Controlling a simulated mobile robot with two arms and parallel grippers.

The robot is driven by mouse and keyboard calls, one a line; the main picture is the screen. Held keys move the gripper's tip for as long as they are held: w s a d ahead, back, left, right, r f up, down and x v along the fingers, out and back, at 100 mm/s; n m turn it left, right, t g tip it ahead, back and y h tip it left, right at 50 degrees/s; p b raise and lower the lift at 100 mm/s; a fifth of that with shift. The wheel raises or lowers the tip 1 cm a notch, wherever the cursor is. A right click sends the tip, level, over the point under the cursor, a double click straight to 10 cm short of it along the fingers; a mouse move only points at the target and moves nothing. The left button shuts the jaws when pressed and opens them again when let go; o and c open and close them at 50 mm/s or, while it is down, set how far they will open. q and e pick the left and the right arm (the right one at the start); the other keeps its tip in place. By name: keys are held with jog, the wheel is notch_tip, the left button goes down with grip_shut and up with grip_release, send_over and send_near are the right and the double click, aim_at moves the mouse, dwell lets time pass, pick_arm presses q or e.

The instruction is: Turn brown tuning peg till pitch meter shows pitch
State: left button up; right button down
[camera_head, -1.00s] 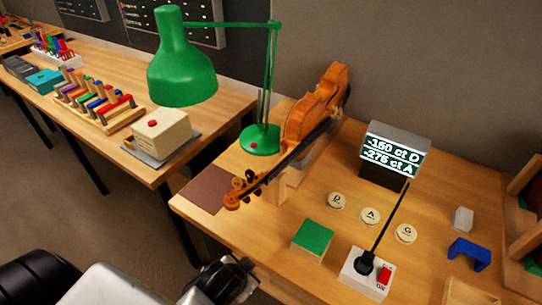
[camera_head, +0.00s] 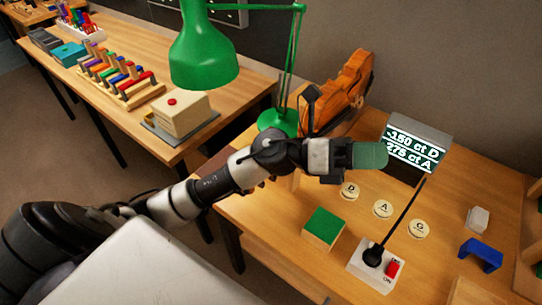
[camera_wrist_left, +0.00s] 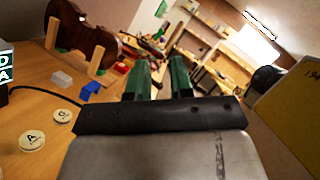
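The violin (camera_head: 350,85) lies tilted on its support at the back of the bench. Its neck, pegbox and brown tuning pegs are largely hidden behind my left arm. The pitch meter (camera_head: 418,148) stands to the right and reads -150 ct D and, partly covered at its start, 275 ct A. My left gripper (camera_head: 370,155) is in the air in front of the violin, pointing right toward the meter. In the left wrist view its two green fingers (camera_wrist_left: 160,80) stand apart with nothing between them. My right gripper is not in view.
A green lamp (camera_head: 203,55) stands left of the violin. Discs marked D (camera_head: 349,191), A (camera_head: 382,209) and G (camera_head: 419,229), a green block (camera_head: 324,228) and a switch box with a thin rod (camera_head: 372,268) occupy the bench front. A blue bracket (camera_head: 480,254) lies at right.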

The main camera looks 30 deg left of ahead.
pick_arm(q)
jog(key=a+f+m+g+y, duration=0.4)
jog(key=f+m+g+y, duration=0.2)
jog(key=m+y, duration=0.35)
jog(key=w+a+m+y, duration=0.25)
jog(key=a+y, duration=0.85)
jog(key=a, duration=0.6)
jog(key=f+p, duration=0.1)
jog(key=f, duration=0.2)
jog(key=f+p, duration=0.1)
jog(key=f, duration=0.3)
jog(key=f+p, duration=0.1)
jog(key=f, duration=0.2)
jog(key=shift+w+f, duration=0.3)
jog(key=shift+c, duration=0.3)
grip_shut()
